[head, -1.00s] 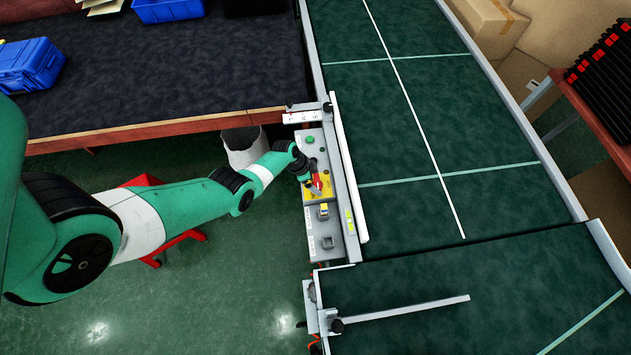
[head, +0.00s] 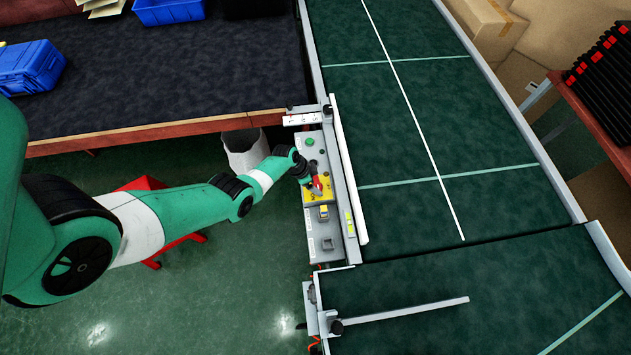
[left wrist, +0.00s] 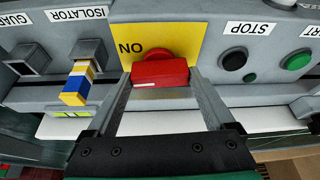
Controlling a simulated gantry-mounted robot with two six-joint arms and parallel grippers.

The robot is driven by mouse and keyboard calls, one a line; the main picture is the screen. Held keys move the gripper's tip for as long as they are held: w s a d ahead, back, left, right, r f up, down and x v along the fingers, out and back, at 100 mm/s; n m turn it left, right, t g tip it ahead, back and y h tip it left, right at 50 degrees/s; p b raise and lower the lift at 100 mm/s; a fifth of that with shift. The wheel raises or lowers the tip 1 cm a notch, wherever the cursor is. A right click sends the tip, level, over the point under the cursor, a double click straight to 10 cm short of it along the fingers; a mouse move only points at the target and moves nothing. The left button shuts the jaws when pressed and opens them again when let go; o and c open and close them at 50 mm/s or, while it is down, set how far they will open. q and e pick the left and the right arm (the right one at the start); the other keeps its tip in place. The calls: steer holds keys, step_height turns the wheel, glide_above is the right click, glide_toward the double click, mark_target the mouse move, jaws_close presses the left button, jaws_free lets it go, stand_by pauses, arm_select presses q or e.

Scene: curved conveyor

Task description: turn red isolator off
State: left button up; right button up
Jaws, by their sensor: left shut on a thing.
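The red isolator (left wrist: 160,74) is a red block handle on a yellow plate (left wrist: 180,32). In the left wrist view it lies crosswise, with the letters "NO" beside it. My left gripper (head: 314,183) is at the isolator on the grey control panel (head: 328,243). In the left wrist view its two fingers sit at the two ends of the red handle, shut on it. The gripper hides part of the isolator in the head view. My right gripper is not in view.
A yellow, white and blue switch (left wrist: 77,84) stands beside the yellow plate. A black button (left wrist: 234,59) and a green button (left wrist: 296,60) are on its other side. The green conveyor (head: 400,130) runs along the panel.

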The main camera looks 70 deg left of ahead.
arm_select(q)
steer(key=n+y+p, duration=0.1)
steer(key=n, duration=0.2)
steer(key=shift+d, duration=0.15)
steer(key=n+y, duration=0.1)
steer(key=n, duration=0.2)
steer(key=shift+d+n, duration=0.1)
steer(key=shift+n, duration=0.2)
steer(key=n+y, duration=0.1)
steer(key=n, duration=0.1)
steer(key=shift+f+n+g, duration=0.1)
steer(key=shift+n+g, duration=0.2)
steer(key=shift+g, duration=0.1)
steer(key=n+g+y+b, duration=0.1)
steer(key=n, duration=0.2)
steer(key=shift+w+d+n, duration=0.1)
steer(key=shift+w+n, duration=0.05)
steer(key=shift+n, duration=0.15)
steer(key=shift+n+g+y+b, duration=0.35)
steer(key=shift+n+g, duration=0.45)
steer(key=shift+n, duration=1.3)
steer(key=o, duration=1.1)
steer(key=shift+p+v, duration=5.9)
steer(key=shift+p, duration=0.55)
